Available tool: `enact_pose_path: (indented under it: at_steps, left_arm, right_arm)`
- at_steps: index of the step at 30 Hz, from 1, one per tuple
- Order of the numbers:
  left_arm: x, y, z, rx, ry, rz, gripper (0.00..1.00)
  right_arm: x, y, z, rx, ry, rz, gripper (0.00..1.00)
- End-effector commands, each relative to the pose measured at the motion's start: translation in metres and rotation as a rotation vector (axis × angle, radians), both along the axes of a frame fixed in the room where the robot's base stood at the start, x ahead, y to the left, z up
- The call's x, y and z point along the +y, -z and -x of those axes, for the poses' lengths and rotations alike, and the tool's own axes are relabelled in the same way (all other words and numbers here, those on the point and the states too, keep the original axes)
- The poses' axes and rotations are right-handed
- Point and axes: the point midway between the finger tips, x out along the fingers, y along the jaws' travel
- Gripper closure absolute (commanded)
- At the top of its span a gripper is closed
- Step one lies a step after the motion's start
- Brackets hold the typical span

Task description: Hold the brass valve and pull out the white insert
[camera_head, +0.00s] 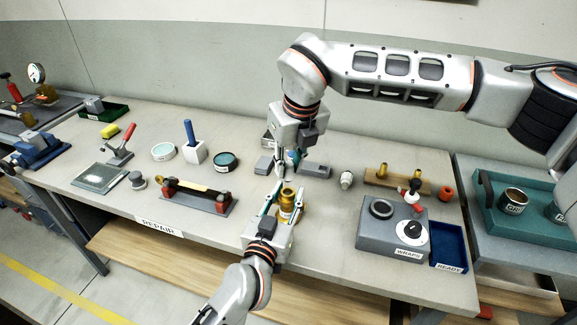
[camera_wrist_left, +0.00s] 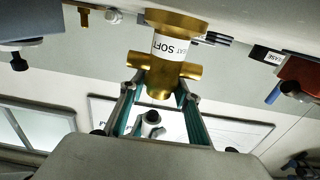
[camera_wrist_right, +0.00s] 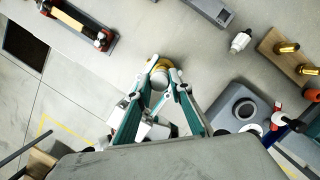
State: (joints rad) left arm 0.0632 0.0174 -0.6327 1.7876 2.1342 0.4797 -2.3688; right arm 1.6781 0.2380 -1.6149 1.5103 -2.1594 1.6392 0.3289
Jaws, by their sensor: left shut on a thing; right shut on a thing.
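The brass valve (camera_head: 287,203) stands above the front part of the bench in the head view. My left gripper (camera_head: 276,206) is shut on its body from the front left. The left wrist view shows the valve (camera_wrist_left: 168,55) with a white label, between the fingers of this gripper (camera_wrist_left: 158,92). My right gripper (camera_head: 283,172) points down just over the valve. In the right wrist view its fingers (camera_wrist_right: 160,92) are shut on the white insert (camera_wrist_right: 158,82), with the valve's brass rim (camera_wrist_right: 164,66) behind it. I cannot tell how much of the insert is inside the valve.
A grey WRAPS box (camera_head: 388,240) and a blue READY tray (camera_head: 449,246) stand at the right. A wooden rack (camera_head: 385,187) with brass parts is behind them. A grey-and-red holder (camera_head: 200,197) lies left of the valve.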

Motion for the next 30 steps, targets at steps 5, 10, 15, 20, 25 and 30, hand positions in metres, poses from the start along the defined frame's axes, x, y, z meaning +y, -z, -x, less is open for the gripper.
enact_pose_path:
  at_steps: [5,10,15,20,25,30]
  left_arm:
    - [0.0,0.001,0.0,0.002,0.0,-0.001,0.49]
    - [0.0,0.001,0.0,0.001,0.0,0.0,0.49]
    - [0.001,0.001,0.002,0.001,0.0,-0.001,0.49]
    - [0.006,0.001,0.018,0.0,0.001,-0.003,0.49]
    - [0.017,0.002,0.051,0.002,0.003,-0.003,0.49]
    - [0.027,0.001,0.083,0.001,0.002,-0.003,0.49]
  right_arm:
    - [0.0,0.0,0.0,0.0,0.0,0.0,1.0]
    - [0.0,0.0,0.0,0.0,0.0,0.0,1.0]
    - [0.0,0.0,0.0,0.0,0.0,0.0,1.0]
    - [0.0,0.0,0.0,0.0,0.0,0.0,1.0]
    - [0.0,0.0,0.0,0.0,0.0,0.0,1.0]
    - [0.0,0.0,0.0,0.0,0.0,0.0,1.0]
